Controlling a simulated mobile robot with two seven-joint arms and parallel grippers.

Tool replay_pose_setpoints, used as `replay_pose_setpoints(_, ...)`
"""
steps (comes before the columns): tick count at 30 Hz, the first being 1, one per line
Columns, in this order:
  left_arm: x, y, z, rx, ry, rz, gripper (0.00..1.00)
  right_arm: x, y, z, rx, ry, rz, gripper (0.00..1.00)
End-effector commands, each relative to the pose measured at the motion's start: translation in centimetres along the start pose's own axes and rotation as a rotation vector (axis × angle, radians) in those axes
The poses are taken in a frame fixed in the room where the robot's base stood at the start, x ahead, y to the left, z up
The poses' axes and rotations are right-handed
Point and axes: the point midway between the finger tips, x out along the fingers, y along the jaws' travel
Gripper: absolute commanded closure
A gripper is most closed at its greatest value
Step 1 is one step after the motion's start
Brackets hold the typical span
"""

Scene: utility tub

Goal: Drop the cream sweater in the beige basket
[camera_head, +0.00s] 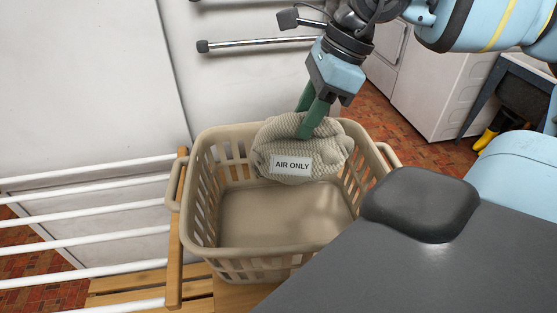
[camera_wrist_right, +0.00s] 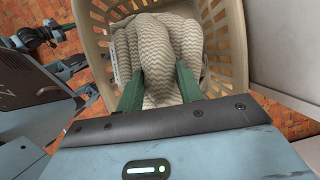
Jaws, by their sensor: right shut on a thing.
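The cream sweater (camera_head: 333,158) is a bundled knit with a white label reading "AIR ONLY". My right gripper (camera_head: 309,122) is shut on it, with green fingers pressed into its top. The sweater is over the far part of the beige basket (camera_head: 206,245), around the height of its rim; I cannot tell whether it touches the basket. The basket is slatted, with two side handles, and its visible floor is bare. In the right wrist view the sweater (camera_wrist_right: 158,45) sits between the two fingers (camera_wrist_right: 160,88), with the basket wall (camera_wrist_right: 232,40) around it. My left gripper is not in view.
The basket stands on a wooden slatted surface (camera_head: 140,285). A white-barred rack (camera_head: 90,205) lies at the left. A white appliance (camera_head: 440,85) and a yellow item (camera_head: 490,135) are at the right.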

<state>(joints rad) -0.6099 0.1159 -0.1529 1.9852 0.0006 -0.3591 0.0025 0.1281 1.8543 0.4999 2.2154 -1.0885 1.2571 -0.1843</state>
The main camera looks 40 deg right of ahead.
Motion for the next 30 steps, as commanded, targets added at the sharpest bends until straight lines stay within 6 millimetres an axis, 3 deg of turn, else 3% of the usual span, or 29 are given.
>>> replay_pose_setpoints(11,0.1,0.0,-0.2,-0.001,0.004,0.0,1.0,0.3,0.0,-0.1,-0.001,-0.003,-0.003,1.0)
replay_pose_setpoints(12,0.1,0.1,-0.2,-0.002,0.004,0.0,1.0,0.3,0.0,-0.1,-0.001,-0.003,-0.003,0.63)
replay_pose_setpoints(18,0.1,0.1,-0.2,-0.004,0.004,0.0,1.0,0.4,0.0,-0.1,-0.001,-0.002,-0.002,0.38)
replay_pose_setpoints(26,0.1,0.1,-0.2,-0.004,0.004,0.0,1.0,0.4,0.0,-0.2,0.0,0.001,0.0,0.38)
replay_pose_setpoints(30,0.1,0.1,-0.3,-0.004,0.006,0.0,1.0,-0.7,0.0,-0.1,0.0,-0.002,-0.002,0.38)
